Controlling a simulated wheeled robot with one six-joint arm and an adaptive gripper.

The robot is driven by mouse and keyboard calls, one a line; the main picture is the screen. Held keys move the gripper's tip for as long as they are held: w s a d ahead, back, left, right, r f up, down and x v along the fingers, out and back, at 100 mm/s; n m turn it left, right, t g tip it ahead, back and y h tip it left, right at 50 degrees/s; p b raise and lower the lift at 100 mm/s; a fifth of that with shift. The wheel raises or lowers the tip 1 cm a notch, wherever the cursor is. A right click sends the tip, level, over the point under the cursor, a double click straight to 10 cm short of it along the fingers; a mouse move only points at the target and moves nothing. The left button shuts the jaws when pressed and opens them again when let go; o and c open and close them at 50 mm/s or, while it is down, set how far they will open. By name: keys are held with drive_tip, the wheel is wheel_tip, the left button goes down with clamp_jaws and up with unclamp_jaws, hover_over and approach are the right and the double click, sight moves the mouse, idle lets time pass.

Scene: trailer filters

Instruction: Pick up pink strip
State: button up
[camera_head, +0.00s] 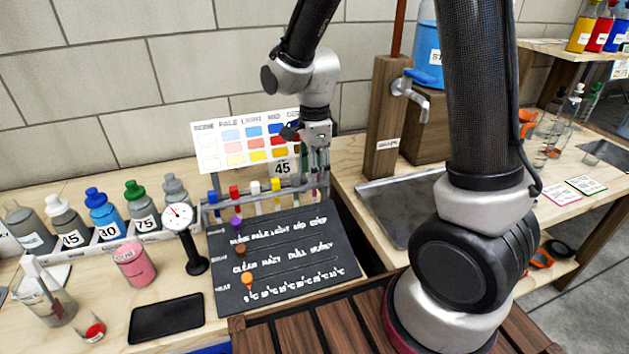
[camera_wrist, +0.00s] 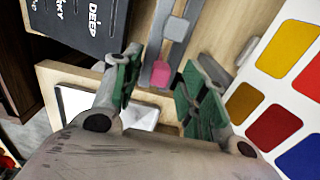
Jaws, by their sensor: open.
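A small pink piece (camera_wrist: 161,74), which looks like the end of the pink strip, shows in the wrist view at the grey rack rail (camera_wrist: 177,28). It appears between the green-padded fingers of my gripper (camera_wrist: 158,88), which are apart and empty. I cannot tell how far beyond the fingertips it lies. In the head view my gripper (camera_head: 316,150) points down at the right end of the rack (camera_head: 262,197), in front of the color chart. I cannot make out the pink strip there; the gripper covers that part.
Strips with blue, red, white and yellow tops stand along the rack left of my gripper. The color chart (camera_head: 222,160) stands close behind. A dark lettered board (camera_head: 290,262) slopes in front. A dial gauge (camera_head: 179,216) and pink jar (camera_head: 134,264) stand left; a wooden tap post (camera_head: 384,125) right.

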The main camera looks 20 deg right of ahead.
drive_tip(key=c, duration=0.8)
drive_tip(key=shift+r, duration=0.15)
